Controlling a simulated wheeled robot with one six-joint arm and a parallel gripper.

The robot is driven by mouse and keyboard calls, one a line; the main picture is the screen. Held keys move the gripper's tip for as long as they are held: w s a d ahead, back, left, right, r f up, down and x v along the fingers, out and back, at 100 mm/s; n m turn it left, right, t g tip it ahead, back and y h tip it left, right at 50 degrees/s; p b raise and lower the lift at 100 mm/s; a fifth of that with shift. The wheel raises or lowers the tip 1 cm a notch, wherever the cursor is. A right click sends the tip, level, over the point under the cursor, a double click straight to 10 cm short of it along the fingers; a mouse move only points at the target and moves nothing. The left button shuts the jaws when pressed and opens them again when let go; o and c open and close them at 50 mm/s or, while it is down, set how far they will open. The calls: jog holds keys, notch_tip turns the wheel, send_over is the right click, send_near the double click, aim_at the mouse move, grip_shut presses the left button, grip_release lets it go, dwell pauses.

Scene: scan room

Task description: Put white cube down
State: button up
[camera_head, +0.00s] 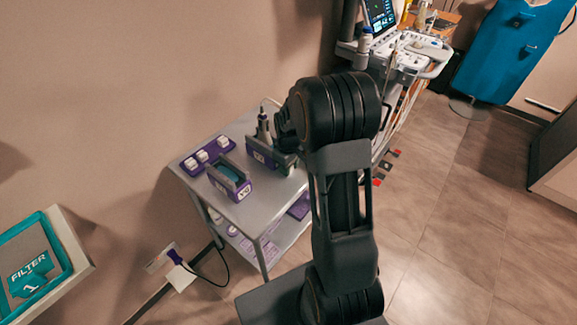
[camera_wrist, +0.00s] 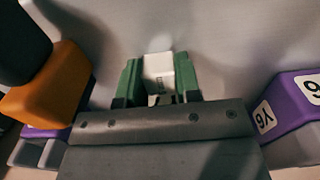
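The white cube (camera_wrist: 159,73) is between the green fingers of my gripper (camera_wrist: 160,84) in the wrist view. The fingers are shut on its two sides. A grey surface lies beyond the cube; I cannot tell whether the cube touches it. Other white cubes sit in a row on a purple tray (camera_head: 186,167) at the back left of the grey cart (camera_head: 256,213).
A purple holder with a teal inside (camera_head: 232,178) stands near the cart's front left. A purple block marked Y6 (camera_wrist: 292,103) is right of my gripper in the wrist view. An orange and black object (camera_wrist: 48,88) is close on the left. The surface beyond the fingers looks bare.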

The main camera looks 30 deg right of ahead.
jog(key=o, duration=0.5)
notch_tip(320, 180, up, 12)
jog(key=p, duration=0.2)
jog(key=s+a+r+m+t, duration=0.1)
jog(key=s+a, duration=0.2)
jog(key=s, duration=0.2)
jog(key=s+a+r+m+t, duration=0.1)
jog(key=s+a+m, duration=0.1)
jog(key=s, duration=0.3)
jog(key=s+a+r+m+t, duration=0.1)
jog(key=s+a+r+m, duration=0.1)
jog(key=s+a, duration=0.2)
jog(key=shift+s+a, duration=0.25)
jog(key=shift+s, duration=0.7)
jog(key=p+v, duration=0.2)
jog(key=v, duration=0.1)
jog(key=w+p+v, duration=0.1)
jog(key=p+v, duration=0.2)
jog(key=w+p+v, duration=0.1)
jog(key=p+v, duration=0.2)
jog(key=shift+r, duration=0.35)
